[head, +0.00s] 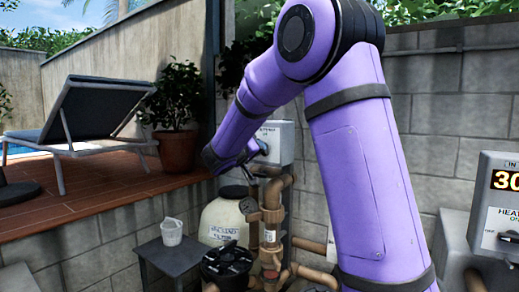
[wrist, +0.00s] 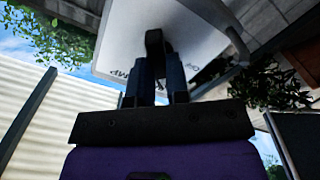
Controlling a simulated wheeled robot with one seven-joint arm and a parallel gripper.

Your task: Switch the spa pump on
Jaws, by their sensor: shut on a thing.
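The pale grey switch box (head: 283,141) is on a post in front of the block wall in the head view. In the wrist view its white face (wrist: 118,38) fills the top and shows part of a label ending in "UMP". A dark switch handle (wrist: 154,42) stands out from that face. My gripper (wrist: 157,78) is shut on the handle, one finger on each side. In the head view my gripper (head: 257,148) is at the left part of the box front, small and partly hidden by my wrist. The handle's exact setting is hard to tell.
Below the box are brown pipes with a gauge (head: 248,206), a cream filter tank (head: 222,220) and a black-lidded pump (head: 227,263). A small table (head: 177,255) holds a white cup (head: 172,231). A heater box (head: 497,207) is at the right; a potted plant (head: 177,152) stands on the deck.

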